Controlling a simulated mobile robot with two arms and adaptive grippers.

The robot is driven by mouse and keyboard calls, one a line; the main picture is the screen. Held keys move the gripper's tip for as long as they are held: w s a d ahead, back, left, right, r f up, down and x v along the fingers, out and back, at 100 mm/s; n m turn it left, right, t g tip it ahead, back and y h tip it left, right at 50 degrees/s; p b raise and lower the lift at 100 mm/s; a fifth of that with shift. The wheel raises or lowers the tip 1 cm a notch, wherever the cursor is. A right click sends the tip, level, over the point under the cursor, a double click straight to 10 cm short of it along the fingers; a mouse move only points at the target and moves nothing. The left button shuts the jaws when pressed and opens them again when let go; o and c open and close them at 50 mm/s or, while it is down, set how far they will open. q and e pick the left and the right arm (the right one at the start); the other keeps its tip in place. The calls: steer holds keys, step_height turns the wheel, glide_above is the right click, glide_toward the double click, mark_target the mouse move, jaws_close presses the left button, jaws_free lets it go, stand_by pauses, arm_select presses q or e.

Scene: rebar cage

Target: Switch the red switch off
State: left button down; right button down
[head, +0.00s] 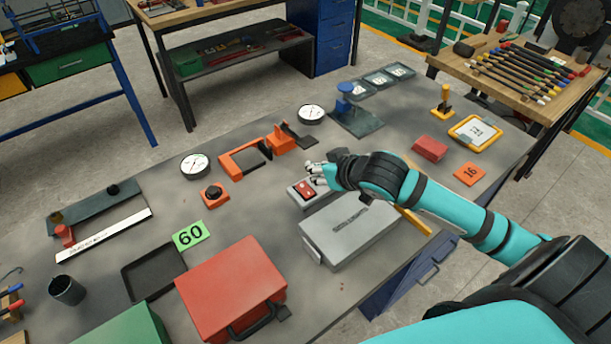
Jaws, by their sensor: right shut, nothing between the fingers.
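The red switch (305,188) is a red rocker set in a small grey box (296,199) near the middle of the table. My right gripper (316,174) reaches in from the right on a teal arm. Its fingers are shut and empty, right at the far right edge of the switch box; I cannot tell whether they touch it. The fingers hide part of the box's right side. The rocker's tilt is too small to read. My left gripper is not in view.
A grey case (347,228) lies just in front of the switch box. An orange device with a black button (213,195), an orange frame (240,159) and an orange clamp (283,139) stand to the left and behind. A red toolbox (230,284) is at the front.

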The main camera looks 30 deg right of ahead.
glide_above(306, 187)
step_height(306, 187, down, 4)
steer(key=shift+s+a+r+p, duration=0.1)
steer(key=shift+r+p, duration=0.05)
steer(key=shift+p, duration=0.25)
step_height(306, 187, down, 2)
steer(key=shift+f, duration=0.7)
steer(key=shift+f+p, duration=0.1)
steer(key=shift+p, duration=0.35)
steer(key=shift+w+f, duration=0.2)
steer(key=shift+s, duration=0.15)
